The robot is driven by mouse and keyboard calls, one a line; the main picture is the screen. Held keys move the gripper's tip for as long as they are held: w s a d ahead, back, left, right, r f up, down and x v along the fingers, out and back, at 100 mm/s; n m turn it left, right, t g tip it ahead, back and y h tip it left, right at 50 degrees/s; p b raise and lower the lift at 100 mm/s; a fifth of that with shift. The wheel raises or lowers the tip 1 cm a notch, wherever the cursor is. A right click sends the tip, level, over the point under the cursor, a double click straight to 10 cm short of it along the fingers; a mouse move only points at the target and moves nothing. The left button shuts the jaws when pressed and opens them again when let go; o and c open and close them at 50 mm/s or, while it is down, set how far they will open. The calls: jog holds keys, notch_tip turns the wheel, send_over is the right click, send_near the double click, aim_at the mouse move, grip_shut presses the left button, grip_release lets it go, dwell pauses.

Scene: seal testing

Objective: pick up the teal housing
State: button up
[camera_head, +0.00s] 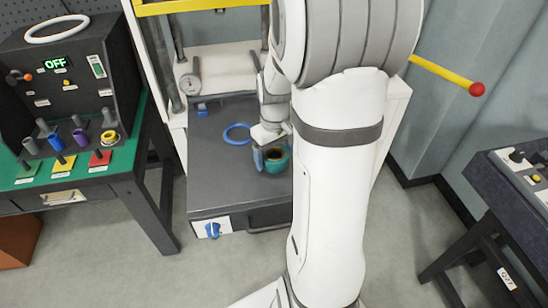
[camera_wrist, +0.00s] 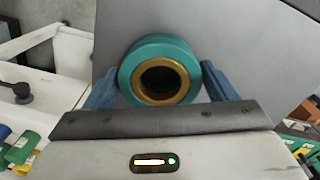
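The teal housing (camera_wrist: 128,72) is a short round ring with a gold inner ring and a dark bore. In the head view the teal housing (camera_head: 284,164) stands on the grey top of the middle bench, beside my arm. My gripper (camera_wrist: 160,85) is down around it, with one blue finger on each side. The fingers look slightly apart from its wall, though their tips are partly hidden behind the rim. In the head view one blue finger of my gripper (camera_head: 266,158) shows just left of the housing; my arm hides the other side.
A blue ring (camera_head: 237,134) lies on the same bench top (camera_head: 215,170), behind and left of the housing. A green table (camera_head: 115,160) with coloured parts is left. A dark console (camera_head: 510,190) is right.

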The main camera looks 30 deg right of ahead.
jog(key=c, duration=0.9)
